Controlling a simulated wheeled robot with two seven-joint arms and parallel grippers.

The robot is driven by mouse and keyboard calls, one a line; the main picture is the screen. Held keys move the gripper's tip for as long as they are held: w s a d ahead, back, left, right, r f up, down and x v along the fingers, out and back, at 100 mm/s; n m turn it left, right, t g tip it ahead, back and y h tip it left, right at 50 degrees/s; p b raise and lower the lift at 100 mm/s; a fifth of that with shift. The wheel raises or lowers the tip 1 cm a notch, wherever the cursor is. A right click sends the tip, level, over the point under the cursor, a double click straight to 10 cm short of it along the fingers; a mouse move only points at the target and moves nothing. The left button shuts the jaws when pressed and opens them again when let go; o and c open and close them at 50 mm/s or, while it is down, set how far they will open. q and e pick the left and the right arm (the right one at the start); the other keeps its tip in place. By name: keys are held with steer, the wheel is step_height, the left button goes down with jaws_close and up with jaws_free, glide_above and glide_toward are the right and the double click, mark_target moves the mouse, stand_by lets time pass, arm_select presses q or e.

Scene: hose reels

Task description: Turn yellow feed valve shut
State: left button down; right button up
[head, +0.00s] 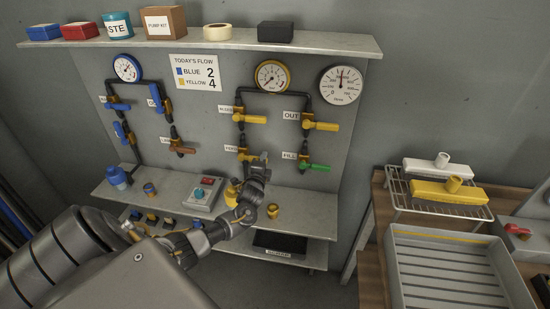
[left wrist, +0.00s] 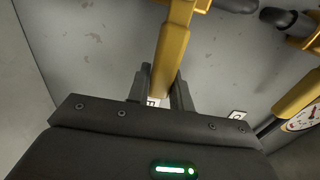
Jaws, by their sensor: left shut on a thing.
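The yellow feed valve (head: 244,154) sits low on the left pipe of the yellow gauge, beside a small white label. Its handle points to the right, across the upright pipe. My left gripper (head: 260,162) is at this handle, coming from below, and covers much of it. In the left wrist view the yellow handle (left wrist: 171,50) runs between the two dark fingers of my left gripper (left wrist: 164,90), which are shut on its free end. My right gripper is not in view.
A yellow-handled valve (head: 250,119) is just above, another yellow one (head: 322,126) at upper right, and a green-handled valve (head: 316,167) close on the right. A lower shelf (head: 310,199) with a control box (head: 203,194) lies beneath. A grey tray (head: 455,270) stands far right.

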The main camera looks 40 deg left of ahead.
arm_select(q)
steer(key=shift+f, duration=0.15)
steer(key=c, duration=1.2)
jaws_free()
steer(key=shift+c, duration=0.2)
steer(key=shift+s, duration=0.1)
steer(key=b+v, duration=0.1)
steer(key=v, duration=1)
